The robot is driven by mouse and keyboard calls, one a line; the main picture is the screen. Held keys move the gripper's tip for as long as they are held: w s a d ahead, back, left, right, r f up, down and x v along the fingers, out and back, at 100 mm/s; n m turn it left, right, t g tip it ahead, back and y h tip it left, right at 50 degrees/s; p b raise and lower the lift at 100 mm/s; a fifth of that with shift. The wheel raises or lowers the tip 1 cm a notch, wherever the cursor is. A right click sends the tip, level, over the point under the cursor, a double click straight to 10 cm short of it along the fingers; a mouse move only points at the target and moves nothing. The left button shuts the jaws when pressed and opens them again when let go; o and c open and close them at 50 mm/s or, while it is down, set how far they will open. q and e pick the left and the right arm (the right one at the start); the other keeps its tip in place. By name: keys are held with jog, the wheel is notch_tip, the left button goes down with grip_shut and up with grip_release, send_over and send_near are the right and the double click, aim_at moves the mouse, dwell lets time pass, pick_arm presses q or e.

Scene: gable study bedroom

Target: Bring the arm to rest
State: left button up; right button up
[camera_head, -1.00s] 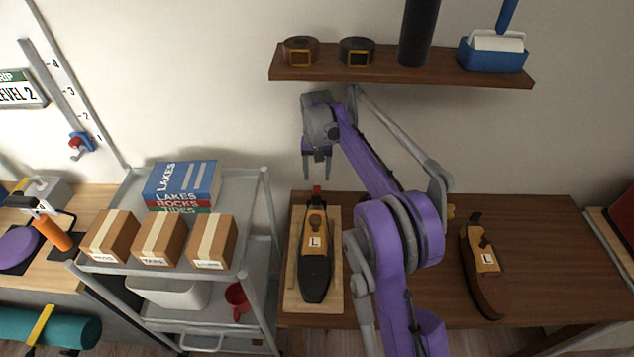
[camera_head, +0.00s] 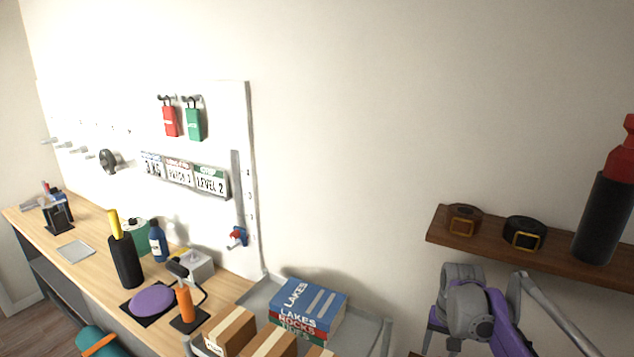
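My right arm, purple and grey, comes in at the lower right of the head view. Its wrist is raised beside the left end of the wall shelf and near the wall. The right gripper (camera_head: 442,340) is only partly in view at the bottom edge. Its fingertips are cut off, so I cannot tell how far apart they are, and nothing held shows. My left arm and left gripper are not in view.
The wall shelf (camera_head: 580,268) holds two rolled belts and a black cylinder with a red top. A stack of books (camera_head: 305,305) and cardboard boxes (camera_head: 232,330) stand lower left. A long workbench (camera_head: 90,275) holds tools and bottles. The upper wall is clear.

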jog(key=s+a+n+t, duration=0.1)
jog(key=s+a, duration=0.3)
jog(key=s, duration=0.4)
jog(key=s+a+n+t, duration=0.15)
jog(key=s+a, duration=0.25)
jog(key=s, duration=0.4)
jog(key=s+a+f+n+t, duration=0.1)
jog(key=s+a+f, duration=0.15)
jog(key=s, duration=0.35)
jog(key=s+a+f+n+t, duration=0.1)
jog(key=s+f+n, duration=0.1)
jog(key=s+f, duration=0.35)
notch_tip(320, 180, up, 11)
jog(key=w+p, duration=0.1)
jog(key=p, duration=0.7)
jog(key=shift+a, duration=0.15)
jog(key=shift+r+m, duration=0.1)
jog(key=shift+m, duration=0.15)
